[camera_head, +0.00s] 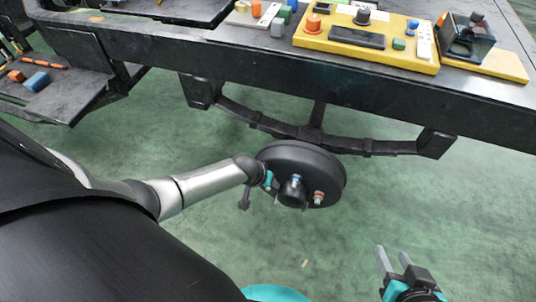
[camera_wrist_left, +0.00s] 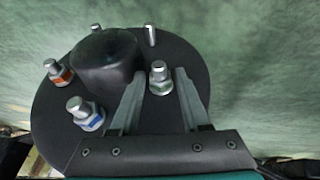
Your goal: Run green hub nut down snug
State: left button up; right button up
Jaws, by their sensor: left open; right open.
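The round black hub (camera_head: 330,170) hangs under the frame beam. In the left wrist view the hub face (camera_wrist_left: 190,60) has several studs around a dark centre cap (camera_wrist_left: 103,62). My left gripper (camera_wrist_left: 160,82) is open, its fingers on either side of a silver nut (camera_wrist_left: 158,88) on a stud. Any green band on that nut is hard to make out, and contact cannot be told. In the head view my left gripper (camera_head: 269,181) is at the hub's left side, mostly hidden. My right gripper (camera_head: 392,262) is open and empty at lower right, apart from the hub.
An orange-banded nut (camera_wrist_left: 60,74) and a blue-banded nut (camera_wrist_left: 86,116) sit on other studs. One stud (camera_wrist_left: 151,36) looks bare. The dark beam (camera_head: 270,75) and leaf spring (camera_head: 375,147) run above and behind the hub. A yellow panel (camera_head: 400,62) lies on top. Green floor is clear below.

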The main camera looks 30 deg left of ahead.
pick_arm(q)
jog(key=shift+c, duration=0.2)
grip_shut()
dwell(0.4)
pick_arm(e)
jog(key=s+d+r+g+h+p, duration=0.1)
jog(key=s+d+g+h+p, duration=0.15)
jog(key=s+d+g, duration=0.2)
pick_arm(q)
jog(key=shift+w+d+f+m+g+y+b, duration=0.1)
jog(key=shift+d+m+g+y+b, duration=0.2)
jog(key=shift+y, duration=0.95)
jog(key=shift+d+r+m+g+y+b, duration=0.15)
jog(key=shift+m+g+y+b, duration=0.3)
jog(key=shift+y, duration=0.75)
jog(key=shift+w+d+f+m+g+y+b, duration=0.15)
jog(key=shift+y+b, duration=0.35)
jog(key=shift+y, duration=0.75)
pick_arm(e)
jog(key=w+a+f+t+y, duration=0.1)
jog(key=w+a+t+y, duration=0.1)
jog(key=w+a+t, duration=0.2)
jog(key=shift+w+a, duration=0.3)
